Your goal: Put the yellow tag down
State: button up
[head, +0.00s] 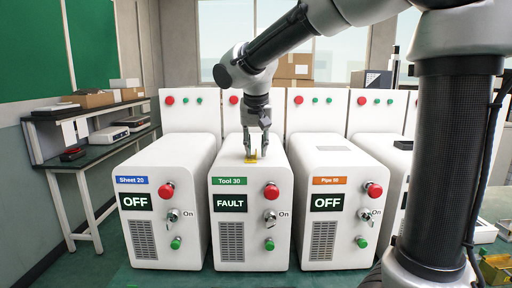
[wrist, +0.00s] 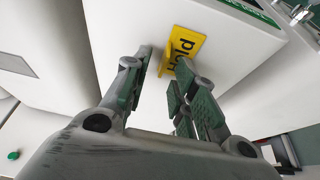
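The yellow tag (head: 251,160) is on top of the white Tool 30 machine (head: 226,165), whose display reads FAULT. In the wrist view the tag (wrist: 186,47) shows the word "Hold" and sits at the fingertips. My gripper (head: 256,152) points down just above the machine top, at the tag. In the wrist view my gripper (wrist: 163,62) has its two fingers apart, with a gap between the left fingertip and the tag. The right finger overlaps the tag's lower edge; whether it touches cannot be told.
The Sheet 20 machine (head: 170,160) stands to the left and the Pipe 50 machine (head: 335,160) to the right, both reading OFF. More white machines stand behind. A side bench (head: 95,152) with boxes is at the left wall. Yellow items (head: 497,268) lie at far right.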

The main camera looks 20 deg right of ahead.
jog(key=v, duration=1.2)
jog(key=s+d+f+n, duration=0.1)
jog(key=s+d+f, duration=0.6)
jog(key=s, duration=0.4)
jog(key=s+d+f+n+y, duration=0.1)
jog(key=s+d+f+n, duration=0.1)
jog(key=s+d+f, duration=0.5)
jog(key=s+f, duration=0.2)
jog(key=s, duration=0.2)
jog(key=shift+d+f+n, duration=0.3)
jog(key=shift+d, duration=0.1)
jog(key=shift+s, duration=0.1)
